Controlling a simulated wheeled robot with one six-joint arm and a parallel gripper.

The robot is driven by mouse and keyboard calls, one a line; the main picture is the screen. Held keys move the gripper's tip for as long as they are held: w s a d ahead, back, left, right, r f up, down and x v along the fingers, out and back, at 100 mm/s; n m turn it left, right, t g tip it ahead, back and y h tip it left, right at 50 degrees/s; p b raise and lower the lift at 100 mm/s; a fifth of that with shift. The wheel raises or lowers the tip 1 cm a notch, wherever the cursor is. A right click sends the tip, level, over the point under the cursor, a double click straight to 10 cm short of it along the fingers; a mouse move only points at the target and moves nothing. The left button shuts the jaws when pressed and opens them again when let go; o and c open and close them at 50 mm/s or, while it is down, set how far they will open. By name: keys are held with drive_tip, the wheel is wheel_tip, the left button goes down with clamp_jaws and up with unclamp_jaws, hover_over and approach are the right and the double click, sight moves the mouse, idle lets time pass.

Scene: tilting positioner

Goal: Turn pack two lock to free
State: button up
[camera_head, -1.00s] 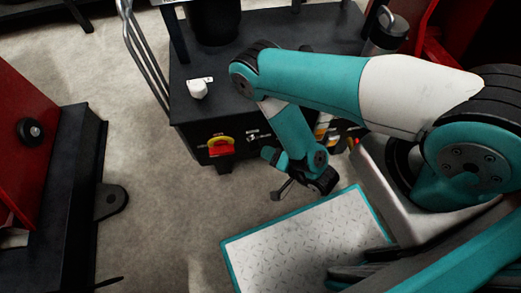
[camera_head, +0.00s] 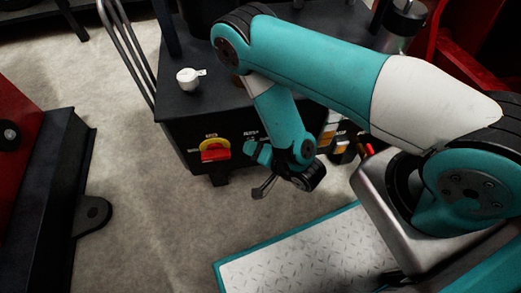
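Two or more battery-like packs (camera_head: 345,135), dark with orange and white parts, show at the right end of the dark cart, partly behind my arm. I cannot make out a pack two lock or its position; it may be hidden or too small. My gripper (camera_head: 263,188) hangs in front of the cart's front face, over the floor, below and right of a red and yellow rotary switch (camera_head: 214,150). It appears empty and apart from the cart. Its fingers are too small to tell whether they are open.
The dark cart (camera_head: 185,105) carries a white knob-like piece (camera_head: 188,80) and a metal cylinder (camera_head: 400,22). Bent handle rails (camera_head: 128,50) rise at its left. A red and black frame (camera_head: 50,190) stands left. Bare floor (camera_head: 150,220) lies between.

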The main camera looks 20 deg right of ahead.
clamp_jaws()
drive_tip(key=shift+r+p, duration=0.1)
drive_tip(key=shift+p, duration=0.2)
drive_tip(key=shift+r+h+p, duration=0.2)
drive_tip(key=shift+h+p, duration=0.3)
drive_tip(key=shift+p, duration=0.5)
drive_tip(key=shift+f+n+g+h+p, duration=0.25)
drive_tip(key=shift+n+g+h+p, duration=0.15)
drive_tip(key=shift+n+h+p, duration=0.2)
